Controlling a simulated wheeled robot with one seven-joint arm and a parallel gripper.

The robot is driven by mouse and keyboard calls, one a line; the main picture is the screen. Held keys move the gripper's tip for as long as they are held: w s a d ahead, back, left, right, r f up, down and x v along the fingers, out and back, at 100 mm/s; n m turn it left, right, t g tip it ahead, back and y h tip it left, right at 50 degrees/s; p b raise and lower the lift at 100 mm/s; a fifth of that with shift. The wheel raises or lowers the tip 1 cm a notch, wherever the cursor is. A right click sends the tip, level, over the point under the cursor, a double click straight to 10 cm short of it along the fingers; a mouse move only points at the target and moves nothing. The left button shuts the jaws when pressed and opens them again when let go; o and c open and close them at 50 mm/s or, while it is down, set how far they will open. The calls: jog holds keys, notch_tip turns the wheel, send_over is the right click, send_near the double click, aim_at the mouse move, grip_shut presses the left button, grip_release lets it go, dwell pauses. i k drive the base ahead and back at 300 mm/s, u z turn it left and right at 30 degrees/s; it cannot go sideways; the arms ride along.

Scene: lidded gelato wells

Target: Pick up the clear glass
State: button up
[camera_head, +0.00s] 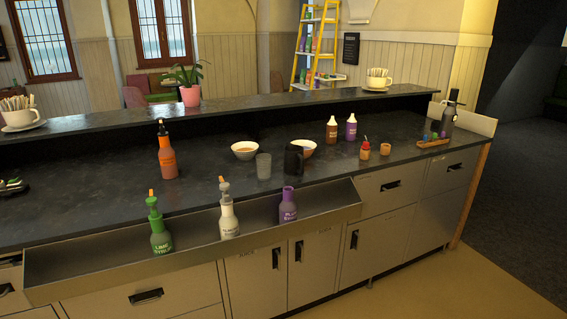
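The clear glass (263,166) stands upright on the dark counter, near the middle of the head view. It looks greyish and see-through, and I cannot make out anything in it. A black mug (293,161) stands close to its right, with a small gap or none; I cannot tell which. A white bowl (244,150) is behind it to the left. My gripper is not in the picture.
A steel trough (110,262) along the counter front holds green, white and purple bottles. An orange bottle (167,151) stands left of the glass. A second bowl (305,148) is partly behind the mug. A raised shelf (120,116) runs behind. The counter between orange bottle and glass is clear.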

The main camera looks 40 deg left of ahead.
aim_at(263, 161)
jog(key=u, duration=0.35)
jog(key=i, duration=1.15)
jog(key=u, duration=1.4)
jog(key=i, duration=0.9)
jog(key=u, duration=1.1)
